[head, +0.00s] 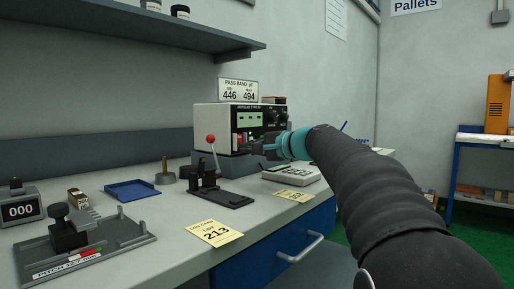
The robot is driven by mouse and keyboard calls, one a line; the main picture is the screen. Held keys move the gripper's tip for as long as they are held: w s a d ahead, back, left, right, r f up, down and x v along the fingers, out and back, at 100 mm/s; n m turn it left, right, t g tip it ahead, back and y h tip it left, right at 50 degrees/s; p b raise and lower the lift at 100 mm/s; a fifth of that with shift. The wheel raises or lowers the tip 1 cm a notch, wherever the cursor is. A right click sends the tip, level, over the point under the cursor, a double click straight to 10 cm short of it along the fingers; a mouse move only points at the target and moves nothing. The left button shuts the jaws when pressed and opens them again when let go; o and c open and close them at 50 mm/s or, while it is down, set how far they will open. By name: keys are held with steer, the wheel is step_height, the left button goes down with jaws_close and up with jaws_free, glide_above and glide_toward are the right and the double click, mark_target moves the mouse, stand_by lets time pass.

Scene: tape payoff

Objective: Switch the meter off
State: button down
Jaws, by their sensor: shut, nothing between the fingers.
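The meter (206,118) is a pale box with a black front panel on a grey riser at the back of the bench. Its display (249,118) shows pale green, with characters too small to read. Dark knobs sit right of the display. Small red and green parts show low on the front; I cannot tell which is the power switch or its position. My gripper (246,147) is shut and empty, reaching in from the right at the meter's lower front. It hides part of the panel; I cannot tell whether it touches.
A lever press (206,180) with a red ball knob stands in front of the meter. A calculator-like device (291,174) lies beneath my arm. A blue tray (132,190), a counter (20,208) and a fixture (85,243) are at left. A shelf (150,32) hangs above.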

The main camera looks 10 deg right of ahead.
stand_by(0.3)
steer(key=shift+w+a+f, duration=0.2)
steer(key=shift+w+a, duration=0.05)
steer(key=shift+w, duration=0.1)
steer(key=shift+d, duration=0.1)
steer(key=shift+s+d+f+b, duration=0.15)
steer(key=shift+s+b, duration=0.1)
steer(key=shift+b, duration=0.15)
steer(key=s+d, duration=0.2)
steer(key=s, duration=0.1)
steer(key=s+d+f+b, duration=0.1)
steer(key=s+d, duration=0.2)
steer(key=s, duration=0.1)
steer(key=s+d+b, duration=0.1)
steer(key=s+d, duration=0.1)
steer(key=s, duration=0.1)
steer(key=shift+s+d+f, duration=0.3)
steer(key=shift+s+d, duration=0.1)
